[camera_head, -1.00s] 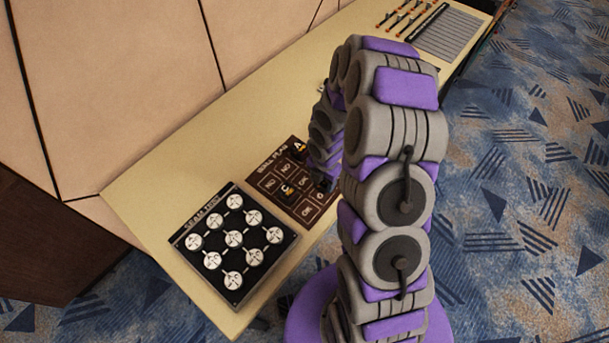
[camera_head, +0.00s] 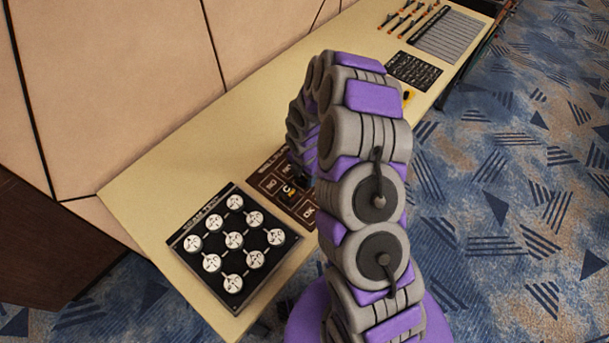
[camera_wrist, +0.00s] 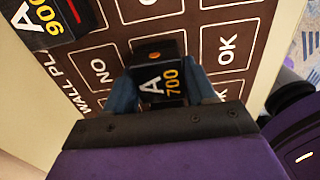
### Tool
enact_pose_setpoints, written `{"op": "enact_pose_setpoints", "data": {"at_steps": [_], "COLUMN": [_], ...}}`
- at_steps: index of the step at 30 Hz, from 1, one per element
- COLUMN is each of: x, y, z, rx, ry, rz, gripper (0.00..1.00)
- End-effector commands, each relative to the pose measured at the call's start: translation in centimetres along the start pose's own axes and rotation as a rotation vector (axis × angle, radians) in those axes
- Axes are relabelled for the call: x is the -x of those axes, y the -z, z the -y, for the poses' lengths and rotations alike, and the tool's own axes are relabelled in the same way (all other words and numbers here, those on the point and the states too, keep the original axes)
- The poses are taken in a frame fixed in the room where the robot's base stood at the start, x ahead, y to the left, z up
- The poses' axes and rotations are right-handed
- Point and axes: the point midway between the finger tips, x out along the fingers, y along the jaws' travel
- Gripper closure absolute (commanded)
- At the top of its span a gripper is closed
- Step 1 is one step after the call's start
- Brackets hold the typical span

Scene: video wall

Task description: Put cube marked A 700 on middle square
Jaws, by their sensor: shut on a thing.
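The black cube marked A 700 (camera_wrist: 160,72) is in the wrist view, between the two blue fingers of my gripper (camera_wrist: 161,88). My gripper is shut on it. It is over the brown wall plan board (camera_wrist: 228,48), between squares marked NO and OK. I cannot tell whether its underside touches the board. The board also shows in the head view (camera_head: 266,184), partly behind my arm. My gripper and the held cube are hidden behind my arm in the head view.
A cube marked A 900 (camera_wrist: 47,18) is at the wrist view's top left. Another black cube (camera_head: 289,191) sits on the board in the head view. A black panel with round white dials (camera_head: 233,240) lies to the left. Desk surface behind the board is clear.

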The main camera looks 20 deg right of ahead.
Motion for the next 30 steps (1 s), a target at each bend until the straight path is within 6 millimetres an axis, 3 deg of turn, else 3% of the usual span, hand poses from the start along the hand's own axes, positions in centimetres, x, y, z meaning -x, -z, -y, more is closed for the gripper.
{"op": "enact_pose_setpoints", "data": {"at_steps": [5,6,13,24,30], "x": [-0.1,-0.1,-0.1,0.1,2.3], "y": [0.0,0.0,-0.1,0.0,0.0], "z": [0.0,0.0,0.1,0.0,0.1], "rx": [0.000,0.000,0.000,0.000,0.001], "ry": [0.001,0.001,0.001,0.001,0.002], "rz": [0.000,0.000,-0.001,0.000,0.000], "gripper": [0.76,0.43,0.21,0.19,0.19]}}
